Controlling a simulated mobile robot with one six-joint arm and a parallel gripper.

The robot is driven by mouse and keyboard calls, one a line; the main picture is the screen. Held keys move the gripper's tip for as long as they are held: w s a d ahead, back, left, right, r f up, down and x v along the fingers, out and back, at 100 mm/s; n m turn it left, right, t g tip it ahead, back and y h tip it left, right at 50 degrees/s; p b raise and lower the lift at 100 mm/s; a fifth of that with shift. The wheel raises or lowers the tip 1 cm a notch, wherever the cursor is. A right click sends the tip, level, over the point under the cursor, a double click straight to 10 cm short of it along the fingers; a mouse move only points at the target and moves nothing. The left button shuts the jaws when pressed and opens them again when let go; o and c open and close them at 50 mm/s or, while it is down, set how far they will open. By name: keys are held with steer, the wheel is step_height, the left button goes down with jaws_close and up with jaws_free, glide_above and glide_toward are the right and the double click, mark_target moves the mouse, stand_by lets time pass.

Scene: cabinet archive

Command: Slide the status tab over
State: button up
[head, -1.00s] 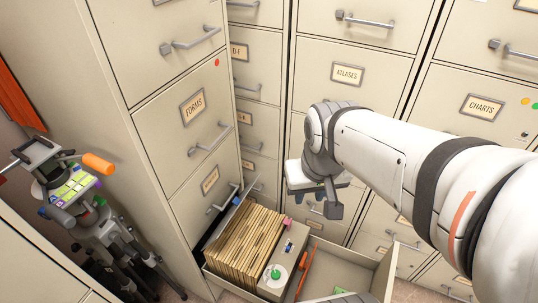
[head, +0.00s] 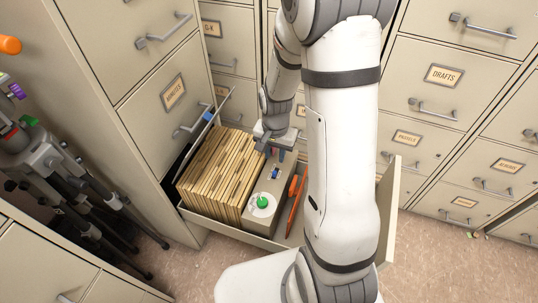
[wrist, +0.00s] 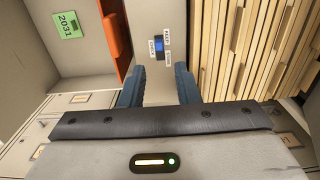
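The status tab is a small blue slider on a grey box (head: 262,207) in the open drawer. It shows in the wrist view as a blue tab (wrist: 160,45) between small printed labels, whose words I cannot read surely. My gripper (head: 275,153) is above that far end. In the wrist view my gripper (wrist: 160,82) has two blue fingers apart, with nothing between them. The tab lies ahead of the gap; I see no contact.
Tan folders (head: 215,170) fill the drawer left of the box. Orange items (head: 297,205) lie to its right. A green 2031 tag (wrist: 67,25) shows in the wrist view. The drawer's right wall (head: 390,200) stands beside my arm. A tripod (head: 65,170) stands at left.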

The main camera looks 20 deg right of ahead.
mark_target(275, 172)
steer(key=shift+f+b, duration=2.95)
steer(key=shift+f, duration=0.75)
steer(key=shift+s+f, duration=0.1)
steer(key=shift+f, duration=0.15)
steer(key=shift+c, duration=0.4)
jaws_close()
